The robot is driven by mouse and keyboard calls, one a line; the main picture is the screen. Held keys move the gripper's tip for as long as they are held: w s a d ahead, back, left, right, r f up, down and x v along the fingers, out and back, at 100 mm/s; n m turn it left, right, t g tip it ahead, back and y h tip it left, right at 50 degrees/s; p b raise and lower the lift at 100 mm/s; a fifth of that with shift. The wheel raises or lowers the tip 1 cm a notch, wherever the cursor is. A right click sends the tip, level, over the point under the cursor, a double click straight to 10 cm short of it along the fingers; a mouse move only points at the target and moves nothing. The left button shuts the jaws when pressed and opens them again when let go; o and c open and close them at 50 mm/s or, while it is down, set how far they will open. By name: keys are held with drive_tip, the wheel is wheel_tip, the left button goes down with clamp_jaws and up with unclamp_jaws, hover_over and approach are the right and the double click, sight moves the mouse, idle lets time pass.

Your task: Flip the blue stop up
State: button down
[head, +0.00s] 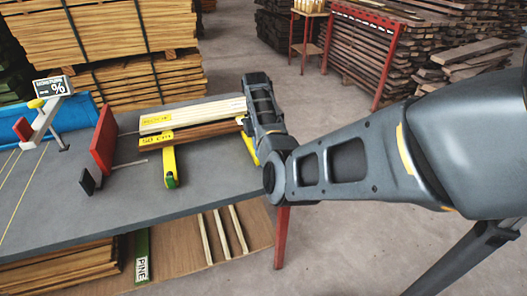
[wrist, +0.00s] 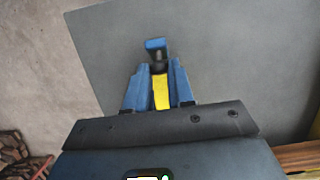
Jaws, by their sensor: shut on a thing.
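My gripper (wrist: 157,76) points down over the grey table (wrist: 225,70) in the wrist view. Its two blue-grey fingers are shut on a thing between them. A small blue block with a dark neck, apparently the blue stop (wrist: 155,44), shows just past the fingertips. A yellow strip (wrist: 161,92) lies between the fingers. In the head view my wrist is at the right end of the table and hides the fingertips and the stop. A bit of yellow (head: 249,148) shows beside the wrist there.
A yellow bar (head: 170,166) and boards (head: 190,116) lie left of my wrist. A red plate (head: 103,139) and a small dark block (head: 87,182) stand further left. A blue fence (head: 78,112) runs behind them. The table's front left is clear.

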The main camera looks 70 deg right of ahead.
drive_tip(key=shift+w+d+f+g+y+b, duration=0.5)
drive_tip(key=shift+w+d+g+y+b, duration=0.2)
drive_tip(key=shift+g+y+b, duration=0.35)
drive_tip(key=shift+w+d+f+y+b, duration=0.25)
drive_tip(key=shift+y+b, duration=0.2)
drive_tip(key=shift+b, duration=0.8)
drive_tip(key=shift+g+b, duration=0.25)
drive_tip(key=shift+b, duration=0.3)
drive_tip(key=shift+r+y+b, duration=0.1)
drive_tip(key=shift+y+b, duration=0.2)
drive_tip(key=shift+b, duration=0.05)
drive_tip(key=shift+r, duration=0.1)
drive_tip(key=c, duration=1)
unclamp_jaws()
drive_tip(key=shift+r, duration=0.1)
